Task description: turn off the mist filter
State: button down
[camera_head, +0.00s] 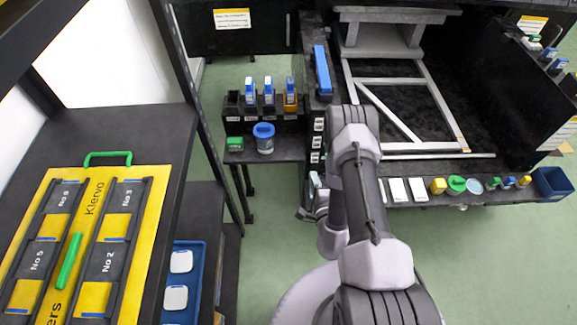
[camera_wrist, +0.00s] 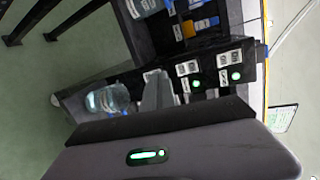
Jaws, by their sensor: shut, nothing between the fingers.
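A black post with a column of small white labelled panels (camera_head: 317,142) stands at the front left of the bench. In the wrist view this dark panel (camera_wrist: 210,98) carries white labels, too small to read, and green-lit round buttons, one (camera_wrist: 236,76) at the right and another (camera_wrist: 195,84) left of it. I cannot tell which belongs to the mist filter. My gripper (camera_head: 308,205) is low in front of the post, partly hidden by my arm. In the wrist view my gripper (camera_wrist: 156,82) is shut and empty, its grey fingers left of the lit buttons. Contact cannot be told.
A clear bluish container (camera_wrist: 108,100) is left of my fingers. White plates (camera_head: 397,190) and several small bottles line the bench's front edge. Green floor is free.

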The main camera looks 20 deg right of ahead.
aim_at(315, 160)
jog(key=shift+g+h, duration=0.4)
jog(key=shift+h, duration=0.5)
jog(key=s+f, duration=0.1)
jog(key=s+d+f, duration=0.1)
jog(key=s+f, duration=0.1)
jog(key=shift+s+d, duration=0.2)
jog(key=shift+w+f, duration=0.1)
jog(key=b+x, duration=0.6)
jog(key=x, duration=0.8)
